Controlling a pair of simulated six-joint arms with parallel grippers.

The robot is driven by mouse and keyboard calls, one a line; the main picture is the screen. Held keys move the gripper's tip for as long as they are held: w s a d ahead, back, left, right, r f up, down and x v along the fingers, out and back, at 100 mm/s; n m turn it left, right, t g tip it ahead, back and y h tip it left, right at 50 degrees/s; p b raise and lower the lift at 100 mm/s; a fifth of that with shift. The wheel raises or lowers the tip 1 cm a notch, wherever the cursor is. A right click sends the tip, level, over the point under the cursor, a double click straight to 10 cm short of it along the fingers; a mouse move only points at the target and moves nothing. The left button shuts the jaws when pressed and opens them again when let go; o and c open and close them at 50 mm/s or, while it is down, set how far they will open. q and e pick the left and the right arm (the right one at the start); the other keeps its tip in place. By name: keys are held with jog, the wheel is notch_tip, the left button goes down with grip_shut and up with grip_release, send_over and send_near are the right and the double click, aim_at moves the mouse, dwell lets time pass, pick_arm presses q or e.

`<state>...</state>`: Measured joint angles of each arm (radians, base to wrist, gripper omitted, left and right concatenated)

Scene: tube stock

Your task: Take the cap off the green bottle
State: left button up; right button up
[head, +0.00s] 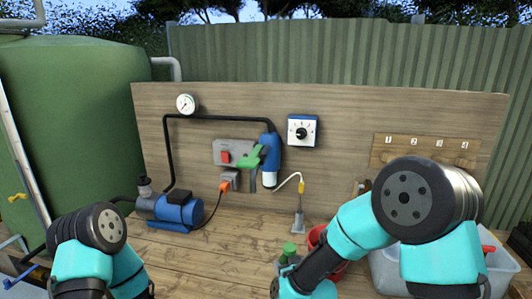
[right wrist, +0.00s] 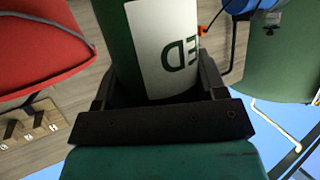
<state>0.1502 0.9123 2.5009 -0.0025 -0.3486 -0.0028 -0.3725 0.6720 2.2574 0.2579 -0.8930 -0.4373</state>
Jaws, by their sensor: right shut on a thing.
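The green bottle (right wrist: 118,25) fills the middle of the right wrist view, with a white label (right wrist: 165,50) and dark green lettering on it. My right gripper (right wrist: 160,82) is shut on the bottle's body, one black finger on each side. In the head view the green cap (head: 289,248) shows on top of the bottle, at the lower middle. My right arm hides most of the bottle there. I cannot tell whether it touches the table. My left arm is at the lower left of the head view, but its gripper is not in view.
A red bucket (head: 316,236) stands right beside the bottle, partly behind my right arm. A grey bin (head: 384,272) is at the right. A blue pump (head: 170,210) stands at the left on the wooden bench (head: 225,255). The bench between pump and bottle is clear.

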jog(key=shift+s+d+r, duration=0.1)
dwell(0.6)
jog(key=shift+s+d+r+n+g+y, duration=0.25)
jog(key=shift+s+n+y, duration=0.15)
jog(key=shift+s+y, duration=0.1)
jog(key=shift+s+d+r+n+g+y, duration=0.15)
jog(key=shift+s+d+r+n+y, duration=0.1)
jog(key=shift+s+n+y, duration=0.2)
jog(key=shift+s+d+r+n+g+y, duration=0.2)
jog(key=shift+s+r+n+g+y, duration=0.1)
jog(key=shift+s+n+y, duration=0.2)
jog(key=shift+s+d+r+n+g+y, duration=0.2)
jog(key=shift+s+n+g+y, duration=0.15)
jog(key=shift+s, duration=0.2)
jog(key=shift+s+d+r+n+g+y, duration=0.2)
jog(key=shift+s+r+n+g+y, duration=0.05)
jog(key=shift+s+n+y, duration=0.25)
